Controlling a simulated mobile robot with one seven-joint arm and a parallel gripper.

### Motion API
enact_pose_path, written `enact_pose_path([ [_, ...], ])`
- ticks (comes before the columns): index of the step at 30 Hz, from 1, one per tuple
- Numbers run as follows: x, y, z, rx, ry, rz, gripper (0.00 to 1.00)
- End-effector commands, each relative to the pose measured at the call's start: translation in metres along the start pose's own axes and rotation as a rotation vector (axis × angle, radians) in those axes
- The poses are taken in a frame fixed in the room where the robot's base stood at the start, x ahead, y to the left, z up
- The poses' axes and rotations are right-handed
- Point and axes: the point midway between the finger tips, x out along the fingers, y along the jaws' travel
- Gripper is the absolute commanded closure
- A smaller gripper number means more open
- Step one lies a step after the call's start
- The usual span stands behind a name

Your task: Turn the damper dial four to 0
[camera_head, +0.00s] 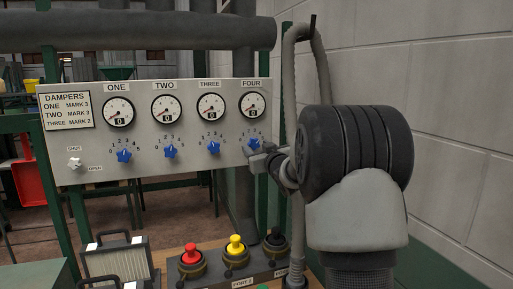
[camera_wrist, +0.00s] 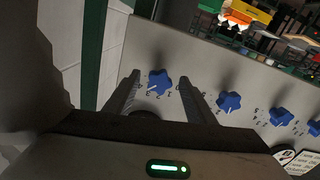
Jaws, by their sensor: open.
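The damper dial four (camera_head: 253,144) is a blue star-shaped knob at the right end of the grey panel, under the gauge labelled FOUR (camera_head: 252,105). In the wrist view the same blue knob (camera_wrist: 160,80) sits between my fingertips, and its white mark points down-left, seemingly near 3. My gripper (camera_head: 261,159) is at the panel's lower right, just beside and below the knob in the head view. In the wrist view my gripper (camera_wrist: 158,86) is open, with one finger on each side of the knob. I cannot tell whether the fingers touch it.
Blue dials three (camera_head: 213,147), two (camera_head: 170,151) and one (camera_head: 124,155) run leftward along the panel (camera_head: 75,145). A shut/open switch (camera_head: 75,163) is at far left. Red (camera_head: 190,254) and yellow (camera_head: 236,245) buttons stand below. A wall (camera_head: 455,120) bounds the right.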

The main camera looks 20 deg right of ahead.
Motion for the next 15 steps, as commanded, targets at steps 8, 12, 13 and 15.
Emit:
enact_pose_path([
  [8, 0.0046, 0.0, 0.0, 0.0, 0.0, 0.0, 0.5],
  [12, 0.0043, 0.0001, 0.0, 0.0, 0.0, 0.0, 0.62],
  [13, 0.0043, 0.0001, 0.0, 0.0, 0.0, 0.0, 0.67],
  [15, 0.0042, 0.0001, 0.0, 0.0, 0.0, 0.0, 0.79],
])
